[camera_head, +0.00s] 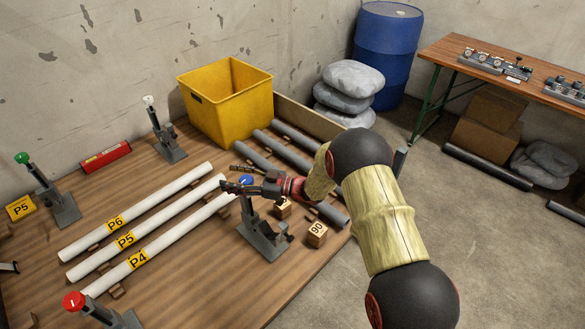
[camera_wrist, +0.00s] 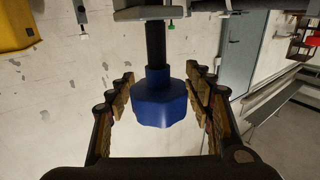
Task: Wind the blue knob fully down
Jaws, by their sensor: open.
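The blue knob (camera_head: 247,180) tops a grey stand (camera_head: 262,236) on the wooden table, right of the white pipes. In the wrist view the blue knob (camera_wrist: 158,98) is lobed and sits on a dark shaft (camera_wrist: 156,45). My gripper (camera_head: 240,181) is at the knob in the head view, partly covering it. In the wrist view my gripper's open fingers (camera_wrist: 160,100) stand on either side of the knob, with a visible gap on each side. The knob lies between them and is not gripped.
White pipes marked P4 (camera_head: 170,243), P5 and P6 lie left of the stand. Stands with green (camera_head: 22,158), white (camera_head: 149,101) and red (camera_head: 74,301) knobs stand around the table. A yellow bin (camera_head: 225,105), grey pipes (camera_head: 290,150) and small wooden blocks (camera_head: 317,235) are near.

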